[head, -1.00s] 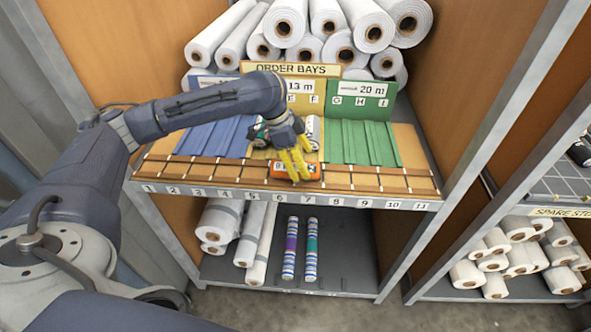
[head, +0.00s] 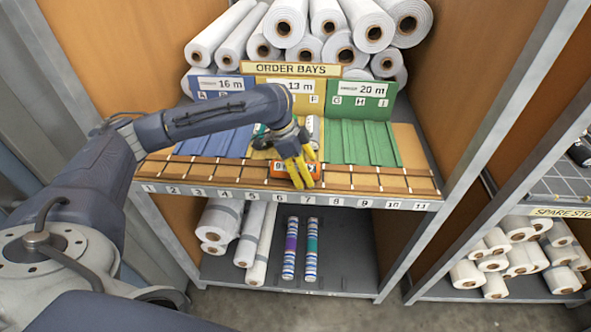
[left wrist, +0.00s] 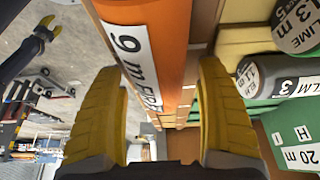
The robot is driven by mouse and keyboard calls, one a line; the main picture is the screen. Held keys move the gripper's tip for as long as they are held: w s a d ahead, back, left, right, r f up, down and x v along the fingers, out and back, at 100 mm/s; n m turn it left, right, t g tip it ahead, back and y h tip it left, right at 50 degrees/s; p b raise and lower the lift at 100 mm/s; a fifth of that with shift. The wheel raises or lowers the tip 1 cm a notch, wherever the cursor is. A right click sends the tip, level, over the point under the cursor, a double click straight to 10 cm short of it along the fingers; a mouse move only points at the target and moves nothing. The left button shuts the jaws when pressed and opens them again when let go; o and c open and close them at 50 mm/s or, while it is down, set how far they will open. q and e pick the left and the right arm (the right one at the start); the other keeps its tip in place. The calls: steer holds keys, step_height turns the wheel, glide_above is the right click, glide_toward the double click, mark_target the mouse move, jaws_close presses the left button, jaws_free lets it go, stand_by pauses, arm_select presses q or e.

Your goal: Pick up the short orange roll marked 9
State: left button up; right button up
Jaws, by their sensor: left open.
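The short orange roll (head: 281,170) lies on the wooden front rail of the shelf, near numbers 6 and 7. Its white label reads 9 m in the left wrist view (left wrist: 135,50). My left gripper (head: 303,184) is open, its yellow fingers pointing down over the right part of the roll and hiding some of it. In the left wrist view the fingers (left wrist: 160,110) stand on either side of the roll's line, with visible gaps. My right gripper (left wrist: 40,30) shows small and far off at upper left; its opening is unclear.
Labelled rolls, one marked LIME (left wrist: 297,25), lie in the bay just behind. Blue (head: 215,142) and green (head: 365,143) grooved bays flank it. The ORDER BAYS sign (head: 290,69) and stacked white rolls stand behind. Two striped rolls (head: 290,250) lie on the lower shelf.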

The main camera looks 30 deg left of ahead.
arm_select(q)
steer(key=shift+f, duration=0.1)
steer(key=c, duration=1.3)
